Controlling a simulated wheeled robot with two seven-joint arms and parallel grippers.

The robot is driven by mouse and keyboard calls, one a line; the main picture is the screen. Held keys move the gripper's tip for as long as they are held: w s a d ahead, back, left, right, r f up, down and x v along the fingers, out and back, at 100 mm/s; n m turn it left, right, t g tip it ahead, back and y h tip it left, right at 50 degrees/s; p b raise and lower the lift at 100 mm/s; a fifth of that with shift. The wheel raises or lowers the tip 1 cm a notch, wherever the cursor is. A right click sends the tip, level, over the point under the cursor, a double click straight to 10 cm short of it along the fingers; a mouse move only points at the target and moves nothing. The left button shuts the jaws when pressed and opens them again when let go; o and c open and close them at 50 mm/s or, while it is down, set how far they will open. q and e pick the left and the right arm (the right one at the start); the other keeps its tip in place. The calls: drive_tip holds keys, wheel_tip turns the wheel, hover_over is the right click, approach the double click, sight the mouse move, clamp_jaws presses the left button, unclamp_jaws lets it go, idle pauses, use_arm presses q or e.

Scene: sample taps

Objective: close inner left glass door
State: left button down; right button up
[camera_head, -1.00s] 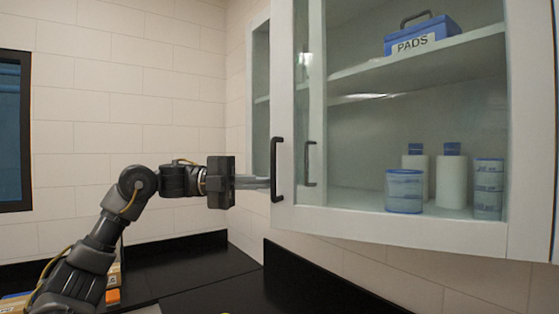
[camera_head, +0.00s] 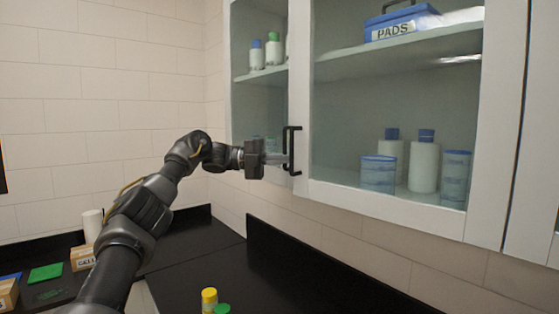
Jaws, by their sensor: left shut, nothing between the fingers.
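A white-framed wall cabinet has glass doors. The wide glass door (camera_head: 303,100) fills the middle of the view, with a black bar handle (camera_head: 298,152) at its left edge. A narrower glass door (camera_head: 236,110) is to its left. Its dark handle (camera_head: 286,148) sits close beside the other. The two door edges look nearly in line; I cannot tell whether a gap remains. My left gripper (camera_head: 278,160) is shut and empty, its fingertips at the handles. I cannot tell whether they touch. My right gripper is out of view.
Inside the cabinet are a blue PADS box (camera_head: 403,22), white bottles (camera_head: 424,165) and blue-lidded jars (camera_head: 378,174). Below is a black counter (camera_head: 200,245) with a yellow-capped item (camera_head: 209,299) and small boxes (camera_head: 82,258). The counter's middle is clear.

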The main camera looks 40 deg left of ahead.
use_arm(q)
drive_tip(key=shift+w, duration=0.2)
idle(0.4)
drive_tip(key=v, duration=1.1)
